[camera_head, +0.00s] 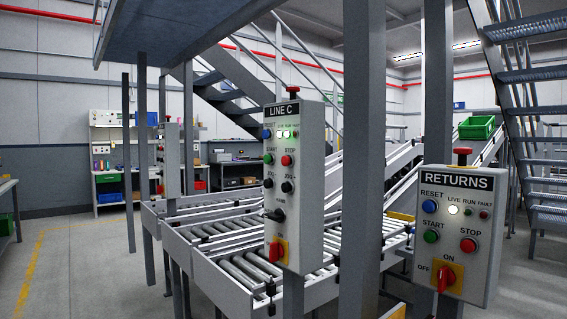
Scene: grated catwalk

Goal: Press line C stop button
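The line C control box (304,230) is a grey upright panel left of a thick post in the middle of the view. Its label reads LINE C. The red line C stop button (287,160) sits under the word STOP, right of the green start button (268,159). A blue reset button (266,134) and small lamps are above, black jog buttons below. A red rotary switch (277,250) on a yellow plate is at the bottom, and a red mushroom button (293,91) is on top. Neither of my grippers is in view.
A RETURNS box (459,210) with its own red stop button (468,245) hangs at the right. Thick posts (361,130) stand beside and between the boxes. Roller conveyors (215,235) run behind. Another control box (168,160) is farther back left. Metal stairs (535,110) rise at right.

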